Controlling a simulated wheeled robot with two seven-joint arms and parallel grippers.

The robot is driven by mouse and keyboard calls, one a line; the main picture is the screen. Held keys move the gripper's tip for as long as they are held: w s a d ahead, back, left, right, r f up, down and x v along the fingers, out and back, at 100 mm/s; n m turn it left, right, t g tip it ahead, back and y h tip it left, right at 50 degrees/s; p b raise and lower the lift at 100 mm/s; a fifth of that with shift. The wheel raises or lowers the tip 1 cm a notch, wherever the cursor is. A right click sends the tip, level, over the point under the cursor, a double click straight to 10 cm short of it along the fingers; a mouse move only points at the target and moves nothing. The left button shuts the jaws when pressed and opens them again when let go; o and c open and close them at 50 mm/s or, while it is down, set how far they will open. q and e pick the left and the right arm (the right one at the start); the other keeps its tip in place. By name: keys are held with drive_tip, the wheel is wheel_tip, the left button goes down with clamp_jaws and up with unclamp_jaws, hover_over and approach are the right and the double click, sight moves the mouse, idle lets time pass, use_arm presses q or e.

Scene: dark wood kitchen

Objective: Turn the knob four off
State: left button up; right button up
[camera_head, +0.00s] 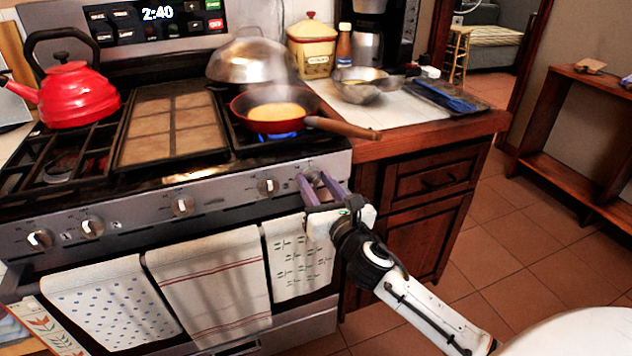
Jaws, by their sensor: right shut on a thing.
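The stove's front panel (140,216) carries a row of several silver knobs. The knob at the far right end (313,174) is partly hidden by my right gripper (318,186). The purple fingers of my right gripper are closed around that knob, and its arm comes in from the lower right. Another knob (268,186) is just left of the gripper and is untouched. Which of these is knob four I cannot tell from markings. A blue flame (279,136) burns under the red pan (238,108) on the right burner. My left gripper is not in view.
The pan holds a pancake-like food (277,111), and its wooden handle (345,128) sticks out to the right over the counter. Towels (205,285) hang on the oven front below the knobs. A red kettle (76,94) stands at left.

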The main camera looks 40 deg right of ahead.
drive_tip(key=m, duration=0.2)
drive_tip(key=shift+m+p, duration=0.3)
drive_tip(key=m, duration=0.3)
drive_tip(key=shift+d+m, duration=0.1)
drive_tip(key=shift+m, duration=0.2)
drive_tip(key=m+p, duration=0.1)
drive_tip(key=m, duration=0.2)
drive_tip(key=shift+f+m, duration=0.1)
drive_tip(key=shift+m, duration=0.2)
drive_tip(key=m, duration=0.4)
drive_tip(key=shift+d+m+p, duration=0.1)
drive_tip(key=shift+m+p, duration=0.2)
drive_tip(key=shift+p, duration=0.05)
drive_tip(key=m+p, duration=0.1)
drive_tip(key=m, duration=0.2)
drive_tip(key=shift+f+m, duration=0.1)
drive_tip(key=shift+m, duration=0.2)
drive_tip(key=m+p, duration=0.1)
drive_tip(key=m, duration=0.3)
drive_tip(key=shift+f, duration=0.1)
drive_tip(key=m+p, duration=0.1)
drive_tip(key=m, duration=0.1)
drive_tip(key=shift+m, duration=0.4)
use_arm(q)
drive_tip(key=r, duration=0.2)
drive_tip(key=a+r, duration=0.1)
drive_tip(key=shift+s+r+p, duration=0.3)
use_arm(e)
drive_tip(key=shift+f+m, duration=0.1)
drive_tip(key=shift+m, duration=0.4)
